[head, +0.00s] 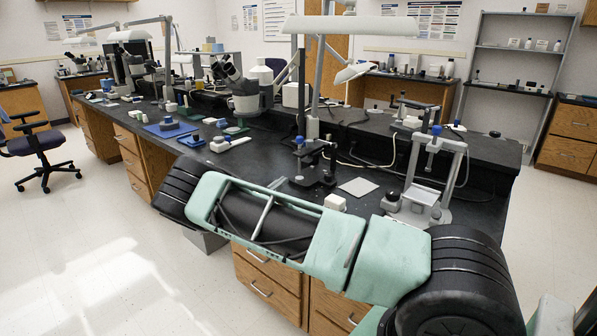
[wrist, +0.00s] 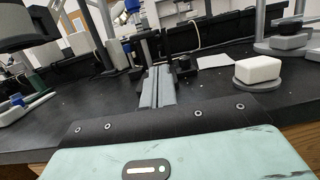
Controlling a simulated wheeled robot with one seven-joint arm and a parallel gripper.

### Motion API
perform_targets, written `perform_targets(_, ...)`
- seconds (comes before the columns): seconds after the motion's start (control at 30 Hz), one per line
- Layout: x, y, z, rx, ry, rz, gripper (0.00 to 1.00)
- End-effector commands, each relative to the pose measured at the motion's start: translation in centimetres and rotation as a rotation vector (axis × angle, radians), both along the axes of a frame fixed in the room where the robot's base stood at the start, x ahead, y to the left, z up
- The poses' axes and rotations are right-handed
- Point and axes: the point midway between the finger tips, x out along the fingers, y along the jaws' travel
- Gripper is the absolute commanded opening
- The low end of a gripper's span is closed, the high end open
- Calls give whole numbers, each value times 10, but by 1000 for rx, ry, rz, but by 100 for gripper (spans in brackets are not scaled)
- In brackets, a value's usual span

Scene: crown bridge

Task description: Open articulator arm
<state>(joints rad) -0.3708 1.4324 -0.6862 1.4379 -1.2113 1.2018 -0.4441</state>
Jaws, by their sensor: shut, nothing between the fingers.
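A small black device (head: 312,172) with an upright post, a blue knob and a flat base stands on the dark bench. It looks like the articulator. In the wrist view, its black parts (wrist: 181,62) show just beyond my fingertips. My gripper (wrist: 158,72) is shut and empty, its two grey fingers side by side and pointing at the device. I cannot tell whether they touch it. In the head view my own arm hides most of the gripper. A silver frame (head: 460,165) with a blue knob stands farther right; it could also be an articulator.
A white block (wrist: 258,71) and a flat light square (head: 358,187) lie right of the black device. A lamp pole (head: 312,125) rises behind it. Blue trays (head: 170,130) and microscopes stand farther left. The bench (wrist: 215,88) near my fingers is mostly clear.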

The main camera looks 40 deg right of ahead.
Motion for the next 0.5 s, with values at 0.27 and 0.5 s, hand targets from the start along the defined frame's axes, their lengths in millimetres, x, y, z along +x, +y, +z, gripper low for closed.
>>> perform_targets(0.27, 8, -24, 7, -47, 24, 21, 0)
perform_targets(0.5, 11, -65, 17, -44, 22, 20, 0)
